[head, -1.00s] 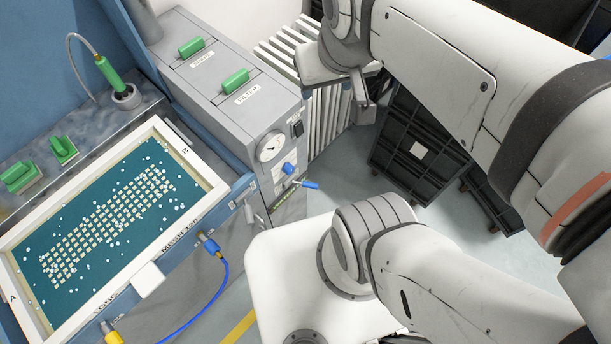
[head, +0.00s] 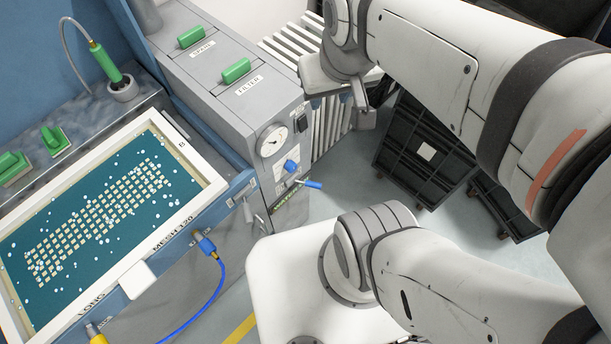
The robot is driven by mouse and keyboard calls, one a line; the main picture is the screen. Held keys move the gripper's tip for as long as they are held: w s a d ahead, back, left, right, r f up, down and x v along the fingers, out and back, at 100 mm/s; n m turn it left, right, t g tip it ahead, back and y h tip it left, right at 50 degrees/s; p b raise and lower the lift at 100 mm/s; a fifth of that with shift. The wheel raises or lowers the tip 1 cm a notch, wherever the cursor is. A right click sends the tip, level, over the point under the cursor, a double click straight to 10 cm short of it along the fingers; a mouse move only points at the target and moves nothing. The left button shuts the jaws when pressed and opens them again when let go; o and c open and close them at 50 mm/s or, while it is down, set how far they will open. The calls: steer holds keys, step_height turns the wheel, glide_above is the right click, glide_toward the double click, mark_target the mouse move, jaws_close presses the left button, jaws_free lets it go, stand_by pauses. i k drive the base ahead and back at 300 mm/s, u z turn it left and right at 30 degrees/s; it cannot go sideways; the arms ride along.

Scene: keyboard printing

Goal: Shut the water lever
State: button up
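A blue-handled lever (head: 313,184) sticks out to the right from the lower front of the grey cabinet (head: 219,96). A blue knob (head: 291,166) sits just above it, under a round gauge (head: 272,141).
A framed screen (head: 103,208) with a keyboard pattern lies at left. A blue hose (head: 216,286) hangs from its front. A white ribbed panel (head: 329,125) stands behind the gripper. Black crates (head: 426,153) stand on the floor at right. Two green handles (head: 236,70) top the cabinet.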

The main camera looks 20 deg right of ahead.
mark_target(312, 185)
steer(key=z, duration=0.45)
steer(key=k, duration=0.85)
steer(key=u, duration=0.3)
steer(key=i, duration=0.45)
steer(key=z, duration=0.05)
